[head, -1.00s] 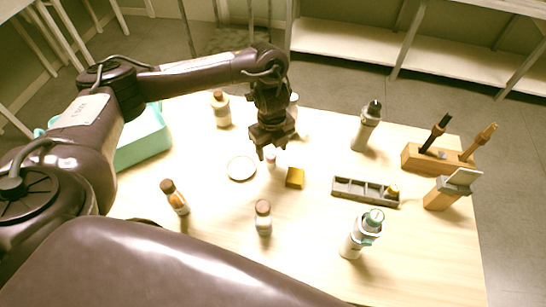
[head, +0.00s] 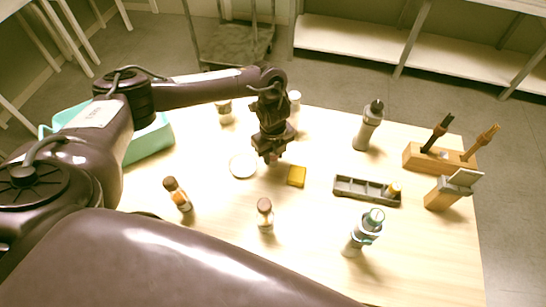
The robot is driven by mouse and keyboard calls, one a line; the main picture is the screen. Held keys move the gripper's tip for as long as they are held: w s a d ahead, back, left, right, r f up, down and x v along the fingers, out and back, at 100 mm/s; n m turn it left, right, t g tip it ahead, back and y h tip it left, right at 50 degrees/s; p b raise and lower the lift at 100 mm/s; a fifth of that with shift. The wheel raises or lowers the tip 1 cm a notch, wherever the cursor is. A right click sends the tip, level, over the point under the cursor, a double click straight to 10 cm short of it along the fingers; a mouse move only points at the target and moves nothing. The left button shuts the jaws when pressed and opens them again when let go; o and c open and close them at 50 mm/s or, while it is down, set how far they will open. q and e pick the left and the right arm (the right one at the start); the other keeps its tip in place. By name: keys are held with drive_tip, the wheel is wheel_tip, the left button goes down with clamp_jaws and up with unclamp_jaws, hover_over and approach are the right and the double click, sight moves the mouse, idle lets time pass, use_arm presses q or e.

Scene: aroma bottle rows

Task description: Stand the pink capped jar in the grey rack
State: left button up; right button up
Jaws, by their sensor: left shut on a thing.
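The small pink capped jar (head: 273,160) is at the fingertips of my left gripper (head: 272,156), and the fingers hide most of it. The left gripper points down and is shut on the jar, just right of a white round dish (head: 243,165). I cannot tell whether the jar still touches the table. The grey rack (head: 358,192) lies to the right with several compartments in a row. A small yellow jar (head: 393,190) stands in its right end, and the other compartments look empty. My right gripper is not in view.
A yellow block (head: 297,176) lies between gripper and rack. Brown-capped bottles (head: 265,216) (head: 177,195) stand in front. Grey bottles (head: 368,126) (head: 362,233) stand behind and before the rack. A wooden holder (head: 430,160) is at right, a teal bin (head: 150,140) at left.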

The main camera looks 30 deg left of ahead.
use_arm(q)
drive_tip(key=shift+r, duration=0.15)
drive_tip(key=shift+c, duration=0.3)
drive_tip(key=shift+r, duration=0.2)
wheel_tip(320, 180, up, 19)
drive_tip(key=p, duration=0.3)
drive_tip(key=shift+r+p, duration=0.2)
drive_tip(key=shift+p, duration=0.1)
